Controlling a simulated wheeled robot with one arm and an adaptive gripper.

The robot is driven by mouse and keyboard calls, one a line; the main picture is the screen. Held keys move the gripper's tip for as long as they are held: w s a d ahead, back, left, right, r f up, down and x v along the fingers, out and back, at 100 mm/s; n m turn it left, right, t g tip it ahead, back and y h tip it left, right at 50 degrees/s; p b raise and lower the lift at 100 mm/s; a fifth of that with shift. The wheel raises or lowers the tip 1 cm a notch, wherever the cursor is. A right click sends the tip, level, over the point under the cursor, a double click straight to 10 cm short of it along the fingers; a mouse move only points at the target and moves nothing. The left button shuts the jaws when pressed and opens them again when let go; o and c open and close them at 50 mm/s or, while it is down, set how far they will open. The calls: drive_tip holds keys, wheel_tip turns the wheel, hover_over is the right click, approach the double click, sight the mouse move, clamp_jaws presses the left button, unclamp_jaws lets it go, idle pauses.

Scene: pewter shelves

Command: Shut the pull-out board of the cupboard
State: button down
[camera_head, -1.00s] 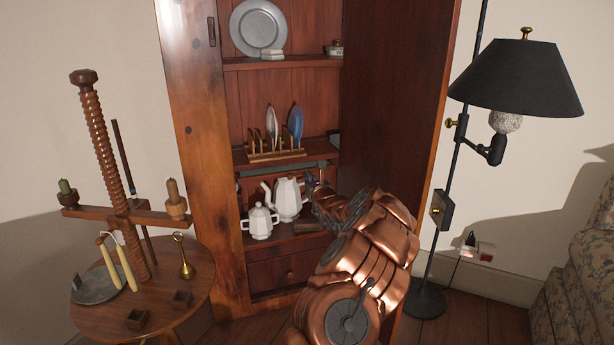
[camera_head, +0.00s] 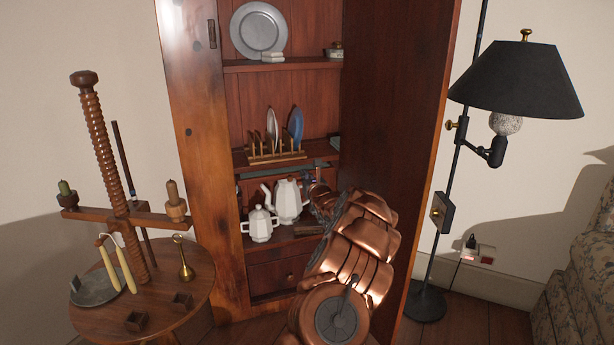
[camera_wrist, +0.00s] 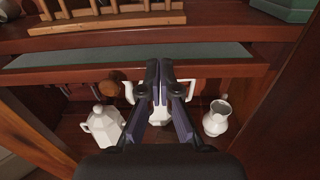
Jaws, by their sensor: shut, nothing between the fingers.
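The pull-out board (camera_wrist: 215,53) has a green top and a wooden front edge, and it stands out below the plate-rack shelf in the wrist view. In the head view it is a thin greenish strip (camera_head: 325,164) inside the cupboard (camera_head: 205,200). My gripper (camera_wrist: 159,66) is shut and empty, with its fingertips at the middle of the board's front edge. I cannot tell whether they touch it. In the head view my arm reaches into the cupboard, and the fingertips are hard to make out there.
Below the board stand a white coffee pot (camera_head: 288,202), a lidded white pot (camera_head: 260,224) and a white jug (camera_wrist: 217,118). A wooden rack (camera_head: 276,156) with plates is above. The open door (camera_head: 395,130) is at right, a round table (camera_head: 160,300) at left.

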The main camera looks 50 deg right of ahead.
drive_tip(key=shift+p+x, duration=0.95)
drive_tip(key=shift+x, duration=0.2)
drive_tip(key=shift+s+f, duration=0.1)
drive_tip(key=shift+s, duration=0.05)
